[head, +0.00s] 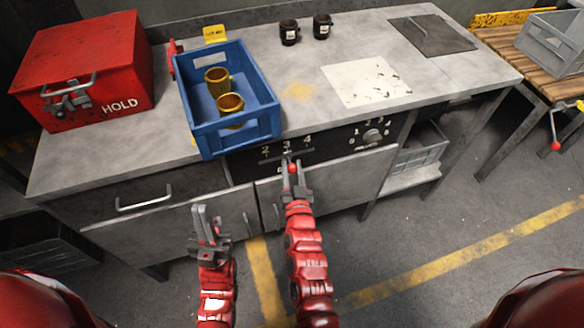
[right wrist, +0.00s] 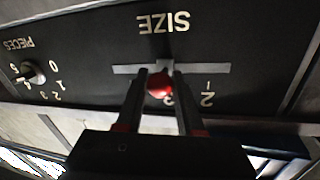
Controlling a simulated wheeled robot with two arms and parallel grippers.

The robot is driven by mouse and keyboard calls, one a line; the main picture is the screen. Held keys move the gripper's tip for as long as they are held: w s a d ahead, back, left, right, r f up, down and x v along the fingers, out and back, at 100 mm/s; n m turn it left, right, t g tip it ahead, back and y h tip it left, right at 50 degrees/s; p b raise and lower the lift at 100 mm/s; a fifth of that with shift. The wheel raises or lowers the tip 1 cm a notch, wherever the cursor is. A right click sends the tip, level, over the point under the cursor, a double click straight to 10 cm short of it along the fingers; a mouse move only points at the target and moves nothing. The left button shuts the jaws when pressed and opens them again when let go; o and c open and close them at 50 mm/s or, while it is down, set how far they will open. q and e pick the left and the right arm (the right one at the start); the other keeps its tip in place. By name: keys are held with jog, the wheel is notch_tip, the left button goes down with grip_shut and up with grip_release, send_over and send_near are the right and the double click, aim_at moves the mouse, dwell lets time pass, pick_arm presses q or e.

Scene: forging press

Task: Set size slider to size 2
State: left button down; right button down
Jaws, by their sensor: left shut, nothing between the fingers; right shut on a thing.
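The size slider has a red knob (head: 292,168), which also shows in the right wrist view (right wrist: 160,87). It sits in a horizontal slot on the black panel (right wrist: 90,50), under the word SIZE, which is upside down in that view. The knob is close to the 3 mark, partly covering it; the 2 mark (right wrist: 207,100) is to its right in the wrist view and to its left in the head view. My right gripper (head: 293,164) is shut on the knob. My left gripper (head: 202,210) is shut and empty, in front of the cabinet doors.
A PIECES dial (head: 372,136) is right of the slider in the head view. A blue crate (head: 205,143) with two brass-coloured mugs overhangs the bench edge above the panel. A red HOLD box (head: 120,60) is at left. Two dark mugs (head: 305,29) stand at the back.

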aim_at(268, 161)
jog(key=shift+a, duration=0.1)
dwell(0.7)
jog(key=a, duration=0.2)
jog(key=s+a+p, duration=0.1)
jog(key=a, duration=0.1)
jog(key=s+a, duration=0.1)
jog(key=a, duration=0.1)
jog(key=shift+f, duration=0.1)
jog(key=shift+d, duration=0.1)
jog(key=c, duration=0.5)
grip_release()
jog(key=shift+a, duration=0.2)
jog(key=shift+c, duration=0.2)
jog(key=shift+d, duration=0.1)
